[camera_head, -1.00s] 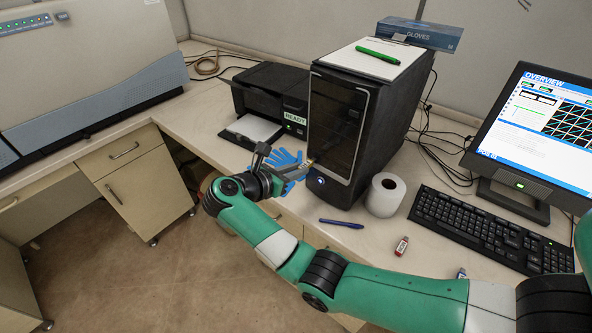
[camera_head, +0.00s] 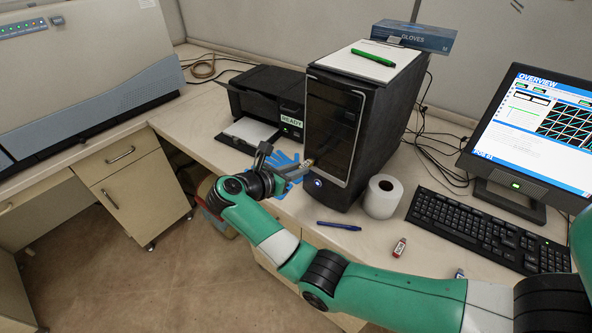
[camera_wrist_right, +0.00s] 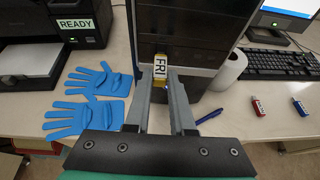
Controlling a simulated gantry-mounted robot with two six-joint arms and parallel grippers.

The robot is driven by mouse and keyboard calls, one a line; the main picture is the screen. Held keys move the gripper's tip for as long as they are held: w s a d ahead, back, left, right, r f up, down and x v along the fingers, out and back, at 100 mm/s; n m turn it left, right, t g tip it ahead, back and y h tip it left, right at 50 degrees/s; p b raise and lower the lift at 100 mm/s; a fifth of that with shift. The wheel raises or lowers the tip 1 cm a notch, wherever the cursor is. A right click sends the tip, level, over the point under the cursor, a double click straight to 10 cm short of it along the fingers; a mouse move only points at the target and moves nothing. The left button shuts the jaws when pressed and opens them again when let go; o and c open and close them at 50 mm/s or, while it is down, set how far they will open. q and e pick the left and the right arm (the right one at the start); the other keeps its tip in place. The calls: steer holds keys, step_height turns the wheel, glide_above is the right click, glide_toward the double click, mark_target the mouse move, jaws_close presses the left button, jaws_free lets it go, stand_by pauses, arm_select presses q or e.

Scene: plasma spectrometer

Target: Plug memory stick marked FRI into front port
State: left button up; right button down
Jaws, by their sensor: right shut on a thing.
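The memory stick marked FRI (camera_wrist_right: 160,67) is held between the fingertips of my right gripper (camera_wrist_right: 161,76), which is shut on it. In the head view the right gripper (camera_head: 302,169) is at the lower front of the black computer tower (camera_head: 331,125), with the stick (camera_head: 309,162) at its tip. The stick's far end is close to the tower's front panel in the right wrist view. I cannot tell whether it touches or enters a port, as the port is hidden. My left gripper is not in view.
Blue gloves (camera_wrist_right: 85,105) lie left of the gripper. A blue pen (camera_head: 339,225), paper roll (camera_head: 382,196), red stick (camera_head: 399,247), blue stick (camera_head: 459,273) and keyboard (camera_head: 487,229) lie to the right. A printer (camera_head: 262,103) stands left of the tower.

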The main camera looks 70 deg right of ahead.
steer(key=shift+s+d, duration=0.1)
steer(key=shift+d, duration=0.2)
steer(key=c, duration=0.7)
jaws_free()
steer(key=p+v, duration=0.4)
steer(key=v, duration=0.7)
steer(key=shift+a, duration=0.3)
